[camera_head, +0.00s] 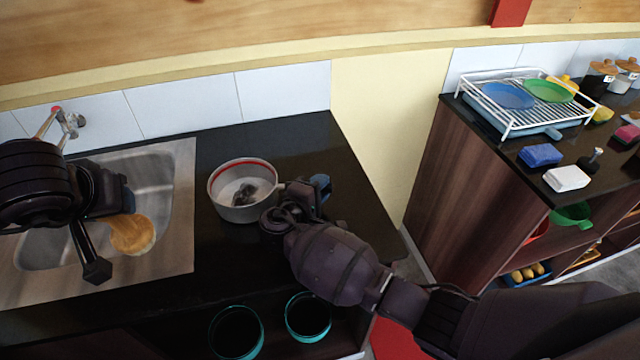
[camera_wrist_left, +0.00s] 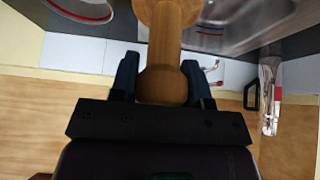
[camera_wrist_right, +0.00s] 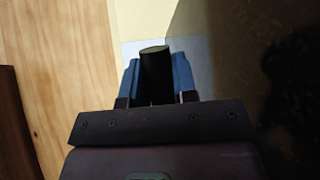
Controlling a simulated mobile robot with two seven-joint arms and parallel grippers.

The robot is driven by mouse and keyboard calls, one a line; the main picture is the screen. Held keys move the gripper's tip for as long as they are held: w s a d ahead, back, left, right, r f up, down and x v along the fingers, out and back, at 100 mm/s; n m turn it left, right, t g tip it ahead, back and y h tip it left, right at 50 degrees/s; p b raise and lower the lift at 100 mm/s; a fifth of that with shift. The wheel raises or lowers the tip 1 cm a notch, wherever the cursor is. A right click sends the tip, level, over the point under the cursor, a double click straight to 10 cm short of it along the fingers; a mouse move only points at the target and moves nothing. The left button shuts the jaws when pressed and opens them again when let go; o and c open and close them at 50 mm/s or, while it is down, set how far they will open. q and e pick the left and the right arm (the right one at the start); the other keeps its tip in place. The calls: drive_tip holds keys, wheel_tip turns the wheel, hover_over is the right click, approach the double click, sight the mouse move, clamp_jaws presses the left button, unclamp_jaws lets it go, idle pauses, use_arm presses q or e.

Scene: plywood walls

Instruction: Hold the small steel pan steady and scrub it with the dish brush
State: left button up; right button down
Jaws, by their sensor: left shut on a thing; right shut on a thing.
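The small steel pan (camera_head: 228,206), with a red line inside its rim, sits upright on the black counter right of the sink. A dark patch shows inside it. My right gripper (camera_head: 297,193) is shut on its dark handle, which stands between the blue fingers in the right wrist view (camera_wrist_right: 154,75). My left gripper (camera_head: 122,200) is over the sink, shut on the wooden dish brush (camera_head: 132,236). The brush handle shows between the fingers in the left wrist view (camera_wrist_left: 165,50). The brush is left of the pan and apart from it; its bristles are hidden.
The steel sink (camera_head: 160,180) has a tap (camera_head: 68,122) behind it. Two teal-rimmed containers (camera_head: 236,332) (camera_head: 307,316) stand below the counter front. Across a gap, another counter holds a dish rack (camera_head: 510,125) with plates, a blue sponge (camera_head: 540,155) and a white block (camera_head: 566,178).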

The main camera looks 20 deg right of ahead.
drive_tip(key=shift+f, duration=0.15)
idle(0.8)
drive_tip(key=c, duration=1.5)
unclamp_jaws()
drive_tip(key=c, duration=0.3)
drive_tip(key=o, duration=0.9)
drive_tip(key=shift+c, duration=0.2)
drive_tip(key=c, duration=0.9)
